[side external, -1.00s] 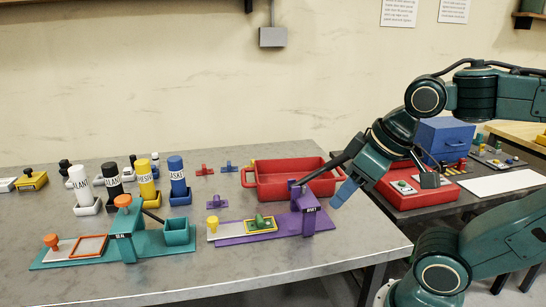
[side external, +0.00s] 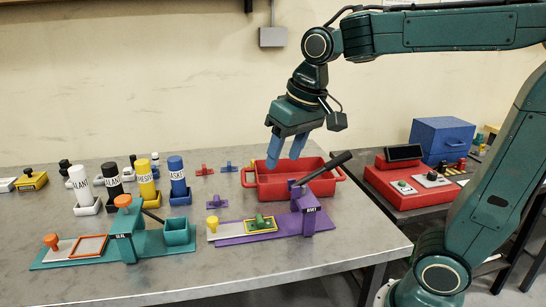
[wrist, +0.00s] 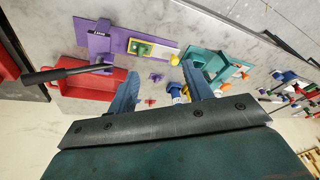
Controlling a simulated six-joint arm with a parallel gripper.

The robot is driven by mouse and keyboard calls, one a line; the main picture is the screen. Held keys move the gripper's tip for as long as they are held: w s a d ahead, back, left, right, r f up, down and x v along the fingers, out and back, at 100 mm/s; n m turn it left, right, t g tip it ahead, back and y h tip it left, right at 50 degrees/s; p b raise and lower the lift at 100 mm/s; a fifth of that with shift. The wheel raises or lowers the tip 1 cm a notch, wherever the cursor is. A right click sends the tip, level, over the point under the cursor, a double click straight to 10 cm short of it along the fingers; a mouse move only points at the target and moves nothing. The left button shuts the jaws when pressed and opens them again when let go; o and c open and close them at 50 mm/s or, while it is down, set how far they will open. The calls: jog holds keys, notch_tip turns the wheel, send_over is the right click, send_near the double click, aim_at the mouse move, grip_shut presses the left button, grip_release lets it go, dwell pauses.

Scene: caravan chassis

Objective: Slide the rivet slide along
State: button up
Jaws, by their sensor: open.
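The rivet slide is a grey strip with a yellow knob (side external: 213,224) at its left end, on a long purple base (side external: 275,232). A yellow-framed holder (side external: 248,227) on it carries a green part (side external: 261,222). A purple press post (side external: 308,214) with a raised dark lever (side external: 325,169) stands at the base's right end. The holder is left of the post. My gripper (side external: 285,160) is open and empty, pointing down above the red bin, well above and behind the slide. The wrist view also shows the knob (wrist: 174,60), beyond my fingertips, and the lever (wrist: 68,72).
A red bin (side external: 265,185) stands behind the purple station. A teal station (side external: 85,256) with orange parts lies left, with several labelled bottles (side external: 148,182) behind it. Small red and blue parts lie beside the bin. A red control panel (side external: 395,195) is right. Free table surrounds the knob.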

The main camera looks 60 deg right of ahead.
jog(key=w+f+m+g, duration=0.2)
jog(key=w, duration=1)
jog(key=m+g, duration=0.2)
send_over(213, 219)
notch_tip(213, 219, down, 8)
jog(key=shift+w, duration=0.1)
notch_tip(213, 219, down, 14)
jog(key=shift+r, duration=0.1)
jog(key=shift+c, duration=0.4)
grip_shut()
